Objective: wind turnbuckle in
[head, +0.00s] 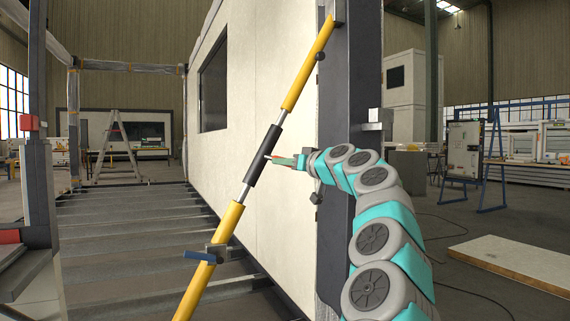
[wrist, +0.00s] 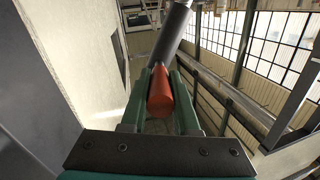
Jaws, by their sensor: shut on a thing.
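The turnbuckle brace runs diagonally in the head view, with yellow tubes (head: 307,66) at both ends and bright threaded rods between. Its dark middle sleeve (head: 263,156) is tilted, top to the right. My gripper (head: 272,158) reaches in from the right at the sleeve's mid-height. In the wrist view, the green fingers (wrist: 160,88) are shut on a red-orange grip (wrist: 160,95). The dark sleeve (wrist: 172,35) rises just beyond the grip. How the grip joins the sleeve is hidden.
A pale wall panel (head: 275,70) stands close behind the brace, with a dark post (head: 340,170) beside my arm. A blue lever (head: 200,257) sticks out of the clamp on the lower tube. A pale board (head: 515,260) lies on the floor at right.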

